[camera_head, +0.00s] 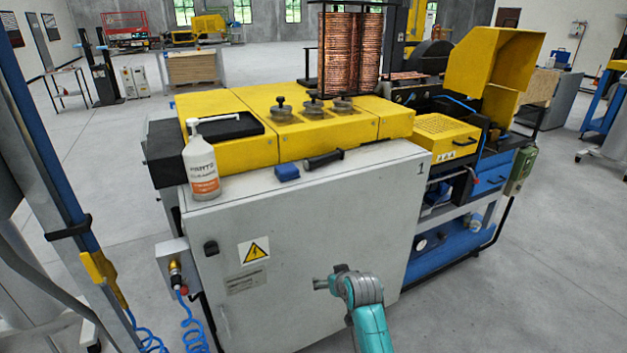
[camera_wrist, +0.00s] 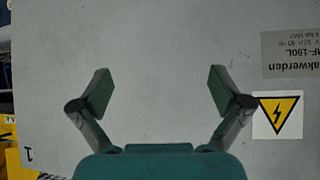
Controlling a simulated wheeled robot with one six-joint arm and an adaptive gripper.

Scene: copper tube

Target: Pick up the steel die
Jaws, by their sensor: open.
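Several round metal pieces, some with black knobs, stand on the yellow top of the machine in the head view. They are a left piece (camera_head: 281,111), a middle piece (camera_head: 313,106) and a right piece (camera_head: 341,104). I cannot tell which of them is the steel die. My gripper (camera_wrist: 160,85) is open and empty in the wrist view, its two fingers wide apart in front of the light grey cabinet front (camera_wrist: 150,35). In the head view my teal arm is low in front of the cabinet, below and apart from the pieces. No die shows in the wrist view.
Copper coils (camera_head: 350,55) stand behind. A valve box (camera_head: 180,265) juts out at left.

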